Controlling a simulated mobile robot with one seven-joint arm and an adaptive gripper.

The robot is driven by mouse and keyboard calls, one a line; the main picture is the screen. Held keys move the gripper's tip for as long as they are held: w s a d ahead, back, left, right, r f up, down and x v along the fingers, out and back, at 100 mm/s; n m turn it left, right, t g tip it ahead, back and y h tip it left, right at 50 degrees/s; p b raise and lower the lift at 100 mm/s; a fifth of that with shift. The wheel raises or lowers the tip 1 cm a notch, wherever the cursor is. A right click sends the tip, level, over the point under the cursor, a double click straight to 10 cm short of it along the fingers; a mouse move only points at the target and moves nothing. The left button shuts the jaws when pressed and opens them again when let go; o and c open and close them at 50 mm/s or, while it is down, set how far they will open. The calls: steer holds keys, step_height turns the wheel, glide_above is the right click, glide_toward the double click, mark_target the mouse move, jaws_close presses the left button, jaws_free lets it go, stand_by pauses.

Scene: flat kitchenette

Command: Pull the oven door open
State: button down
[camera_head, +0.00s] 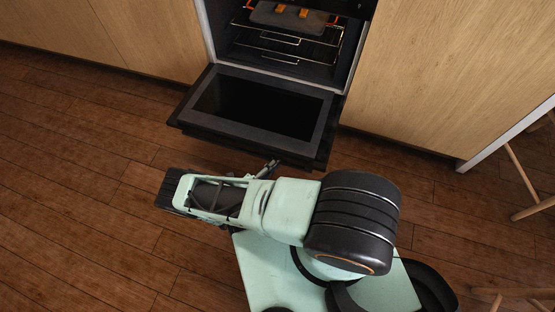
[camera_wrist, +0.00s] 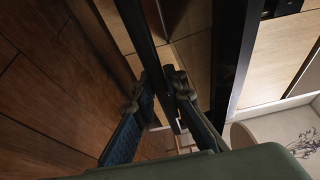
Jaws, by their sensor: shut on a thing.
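The oven door (camera_head: 255,108) is folded down, wide open, below the oven cavity in the head view. It is a dark panel with a black window. In the wrist view my gripper (camera_wrist: 163,88) has one finger on each side of a long dark bar, which looks like the door handle (camera_wrist: 146,45). The fingers are shut on it. The exact contact is dark and hard to make out.
Inside the oven (camera_head: 285,45) are wire racks (camera_head: 290,52) and a grey tray (camera_head: 268,17) with orange pieces on it. Wooden cabinet fronts (camera_head: 440,70) flank the oven. Wooden chair or stool legs (camera_head: 522,175) stand at the right. The plank floor (camera_head: 80,190) at left is clear.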

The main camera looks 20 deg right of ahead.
mark_target(277, 147)
steer(key=c, duration=1.9)
jaws_free()
steer(key=shift+c, duration=0.2)
steer(key=shift+r, duration=0.1)
steer(key=shift+r, duration=5.05)
steer(key=shift+f, duration=0.15)
steer(key=a+f, duration=0.6)
steer(key=f, duration=0.4)
steer(key=shift+s+a+f, duration=0.15)
steer(key=shift+s+f, duration=0.1)
steer(key=shift+f, duration=0.1)
